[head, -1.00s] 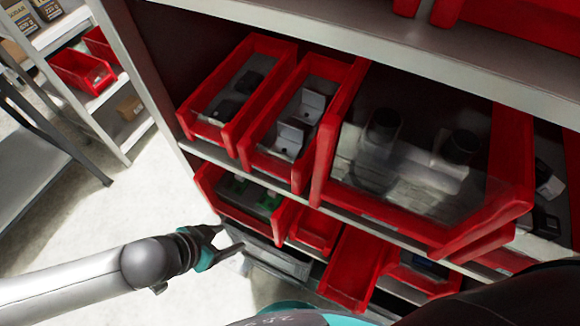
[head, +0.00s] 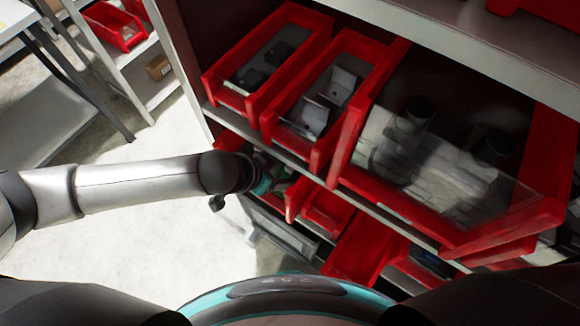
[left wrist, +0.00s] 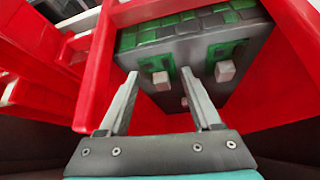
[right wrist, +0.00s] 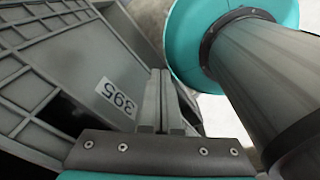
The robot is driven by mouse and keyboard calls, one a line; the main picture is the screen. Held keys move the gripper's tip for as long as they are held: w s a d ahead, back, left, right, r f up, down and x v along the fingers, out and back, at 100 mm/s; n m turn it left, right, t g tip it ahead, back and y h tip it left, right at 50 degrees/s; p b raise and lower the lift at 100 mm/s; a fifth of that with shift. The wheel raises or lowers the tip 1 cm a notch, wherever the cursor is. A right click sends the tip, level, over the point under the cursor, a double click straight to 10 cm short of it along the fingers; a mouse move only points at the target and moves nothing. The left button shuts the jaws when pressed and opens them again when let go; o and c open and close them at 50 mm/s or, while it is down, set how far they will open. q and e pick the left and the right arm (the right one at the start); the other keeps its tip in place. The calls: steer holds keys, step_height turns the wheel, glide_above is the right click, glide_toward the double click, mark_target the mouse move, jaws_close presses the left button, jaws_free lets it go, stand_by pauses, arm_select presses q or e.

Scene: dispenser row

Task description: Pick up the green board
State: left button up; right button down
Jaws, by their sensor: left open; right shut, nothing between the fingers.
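In the left wrist view, green pieces lie on and around a grey block (left wrist: 188,50) inside a red bin (left wrist: 290,60). One green board (left wrist: 153,64) with a pale knob shows by the fingertips; another green piece with a pale knob is to its right. I cannot tell whether these are separate boards. My left gripper (left wrist: 160,76) is open, its fingers pointing into the bin at the green pieces, with nothing clearly held. In the head view my left gripper (head: 266,182) is at the lower-left red bin, its fingertips mostly hidden. My right gripper (right wrist: 160,78) is shut and empty.
Upper red bins (head: 268,62) overhang the lower row closely. A protruding red bin (head: 362,252) is to the right. A grey crate (right wrist: 62,70) marked 395 is beside my right gripper. Open floor (head: 130,260) lies at the left.

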mark_target(288, 169)
arm_select(q)
steer(key=shift+w+d+f, duration=0.1)
steer(key=shift+w+d, duration=0.8)
steer(key=shift+d, duration=0.1)
steer(key=shift+w+d+f, duration=0.1)
steer(key=shift+f, duration=0.35)
steer(key=shift+c, duration=0.3)
jaws_close()
